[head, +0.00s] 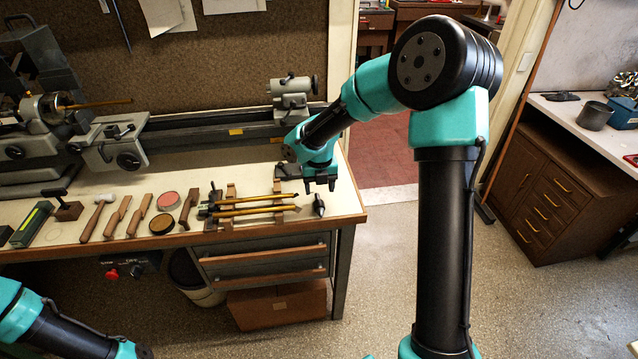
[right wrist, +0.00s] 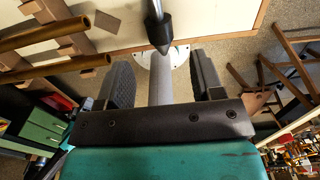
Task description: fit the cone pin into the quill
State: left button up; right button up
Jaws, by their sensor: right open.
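The cone pin (head: 319,205) lies on the bench top near its right end, a small dark piece with a pointed cone. In the right wrist view the cone pin (right wrist: 158,30) shows just beyond the fingers, its dark tip toward my gripper. My right gripper (head: 320,186) is open and close to the pin; it also shows in the right wrist view (right wrist: 163,80), with nothing held between its fingers. The grey tailstock (head: 291,100) stands on the lathe bed behind; its quill is too small to make out clearly. My left gripper is out of view.
Brass rods (head: 250,209) lie on wooden supports just left of the pin. Mallet (head: 98,215), wooden tools and round tins (head: 168,200) line the bench front. The lathe headstock (head: 45,120) stands at the left. The bench edge is close right of the pin.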

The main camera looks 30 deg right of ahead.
aim_at(319, 203)
jog(key=shift+f, duration=3.9)
jog(key=c, duration=1.1)
jog(key=shift+r, duration=2.8)
jog(key=shift+a, duration=0.1)
